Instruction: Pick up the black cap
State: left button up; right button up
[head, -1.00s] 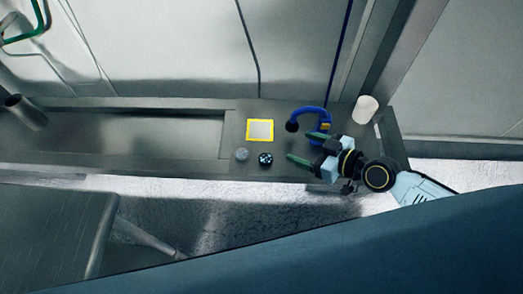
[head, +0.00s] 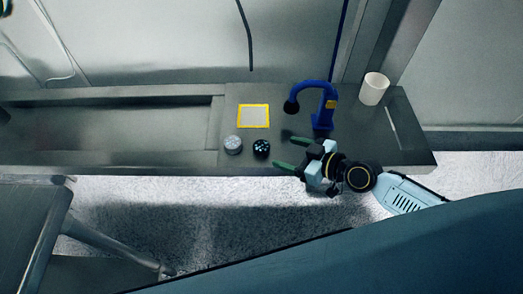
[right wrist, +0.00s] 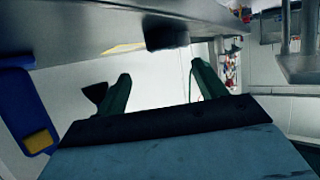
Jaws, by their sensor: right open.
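The black cap (head: 261,148) is a small dark round piece with light marks on top, standing near the front edge of the bench. My right gripper (head: 284,152) is just to its right, with its two green fingers apart and pointing left toward the cap. Nothing is between the fingers. In the right wrist view a dark block, which looks like the black cap (right wrist: 166,33), is beyond the open fingers of the gripper (right wrist: 162,84). My left gripper is not in view.
A grey cap (head: 233,145) stands left of the black cap. Behind them lies a yellow-framed square (head: 253,116). A blue curved stand (head: 324,105) rises behind my right gripper, close to it. A white cup (head: 374,89) stands at the back right. The bench's left part is a long recess.

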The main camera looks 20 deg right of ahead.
aim_at(261, 146)
jog(key=x, duration=0.5)
jog(key=shift+s+b+x, duration=0.2)
jog(key=shift+b+x, duration=0.5)
jog(key=shift+x, duration=2.3)
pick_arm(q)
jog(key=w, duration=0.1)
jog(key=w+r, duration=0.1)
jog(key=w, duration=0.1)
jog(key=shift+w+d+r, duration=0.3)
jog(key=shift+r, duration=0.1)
pick_arm(e)
jog(key=shift+a+f, duration=0.15)
jog(key=c, duration=1.1)
jog(key=shift+o, duration=0.2)
